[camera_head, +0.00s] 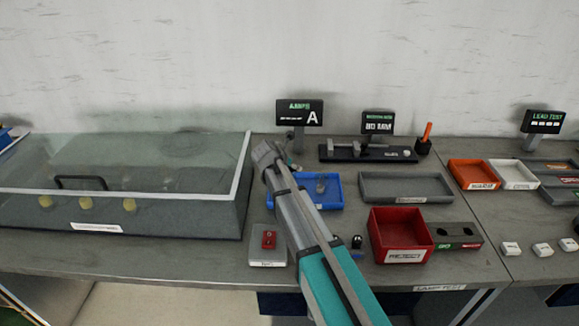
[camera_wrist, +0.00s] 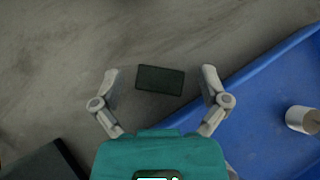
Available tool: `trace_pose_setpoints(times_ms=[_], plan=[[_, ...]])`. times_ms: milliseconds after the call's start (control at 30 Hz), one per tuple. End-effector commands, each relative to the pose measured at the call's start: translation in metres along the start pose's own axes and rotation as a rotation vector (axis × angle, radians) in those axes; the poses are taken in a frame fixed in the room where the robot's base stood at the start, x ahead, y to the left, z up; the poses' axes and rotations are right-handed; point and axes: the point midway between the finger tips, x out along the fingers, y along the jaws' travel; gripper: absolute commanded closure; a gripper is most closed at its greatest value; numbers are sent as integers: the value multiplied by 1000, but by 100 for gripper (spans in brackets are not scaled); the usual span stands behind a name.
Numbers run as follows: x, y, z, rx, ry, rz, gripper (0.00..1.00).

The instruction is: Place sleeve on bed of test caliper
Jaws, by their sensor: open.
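The test caliper (camera_head: 345,155) is a long dark bed with grey jaws at the back of the bench, under a small display. A blue tray (camera_head: 335,203) lies in front of it, partly behind my arm. A small grey piece (camera_head: 321,185) in the tray may be the sleeve. In the wrist view, a pale short cylinder (camera_wrist: 302,119) lies in the blue tray (camera_wrist: 262,112) at the right. My gripper (camera_wrist: 161,76) is open, left of the tray. A dark rectangular block shows between its fingertips (camera_wrist: 160,80); contact cannot be told. In the head view, my arm hides the fingertips.
Display A (camera_head: 299,112) stands close behind my gripper. A grey tray (camera_head: 405,198) and red bin (camera_head: 393,247) are at the right. A glass-topped box (camera_head: 120,210) fills the left. An orange-handled tool (camera_head: 427,131) stands beside the caliper.

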Motion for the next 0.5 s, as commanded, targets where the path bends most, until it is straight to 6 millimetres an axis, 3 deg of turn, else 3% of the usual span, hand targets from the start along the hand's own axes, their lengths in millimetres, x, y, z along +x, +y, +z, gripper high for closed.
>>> trace_pose_setpoints(times_ms=[500], plan=[[-51,-1,3,-1,-1,1,6]])
